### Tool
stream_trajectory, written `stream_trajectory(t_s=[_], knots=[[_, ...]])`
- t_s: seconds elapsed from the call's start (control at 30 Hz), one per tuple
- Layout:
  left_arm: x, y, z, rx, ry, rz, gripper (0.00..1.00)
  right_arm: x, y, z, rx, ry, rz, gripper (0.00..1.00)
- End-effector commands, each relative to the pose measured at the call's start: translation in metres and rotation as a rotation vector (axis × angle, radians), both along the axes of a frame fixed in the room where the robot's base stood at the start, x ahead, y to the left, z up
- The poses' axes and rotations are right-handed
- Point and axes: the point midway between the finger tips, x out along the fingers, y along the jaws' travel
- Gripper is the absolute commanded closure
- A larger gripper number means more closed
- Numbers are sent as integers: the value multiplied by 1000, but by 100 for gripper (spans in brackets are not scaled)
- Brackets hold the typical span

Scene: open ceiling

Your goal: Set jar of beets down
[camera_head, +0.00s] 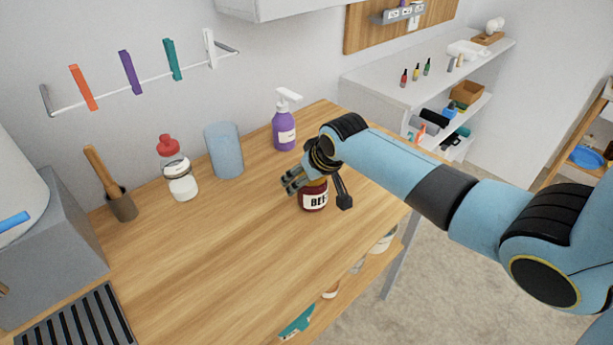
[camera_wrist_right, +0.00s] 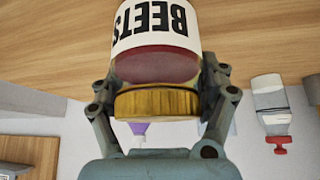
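The jar of beets (camera_head: 314,198) is a dark red jar with a white label, low over the wooden counter (camera_head: 215,265) near its right part. It looks upright; I cannot tell whether its base touches the wood. In the right wrist view, the jar (camera_wrist_right: 158,62) shows upside down, with a gold lid towards the gripper and its base cut off. My right gripper (camera_head: 304,182) comes from above, and its fingers, which also show in the wrist view (camera_wrist_right: 160,88), are close against both sides of the jar near the lid. My left gripper is out of view.
A purple pump bottle (camera_head: 284,132), a blue cylinder (camera_head: 224,152), a red-capped bottle (camera_head: 180,178) and a mortar with pestle (camera_head: 121,206) stand along the wall. A dark grate (camera_head: 75,322) lies front left. The counter's middle is clear. Its right edge is near the jar.

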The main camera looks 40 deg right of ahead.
Motion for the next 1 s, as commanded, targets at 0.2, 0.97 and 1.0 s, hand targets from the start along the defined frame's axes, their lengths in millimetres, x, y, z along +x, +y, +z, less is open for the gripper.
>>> stream_trajectory(t_s=[0.2, 0.97, 1.0], knots=[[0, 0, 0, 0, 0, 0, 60, 0, 0, 0, 0, 0, 0, 5], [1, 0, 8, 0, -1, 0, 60, -53, 5, 86, -3, -2, 2, 5], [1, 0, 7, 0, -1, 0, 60, -55, 5, 90, -2, -3, 0, 5]])
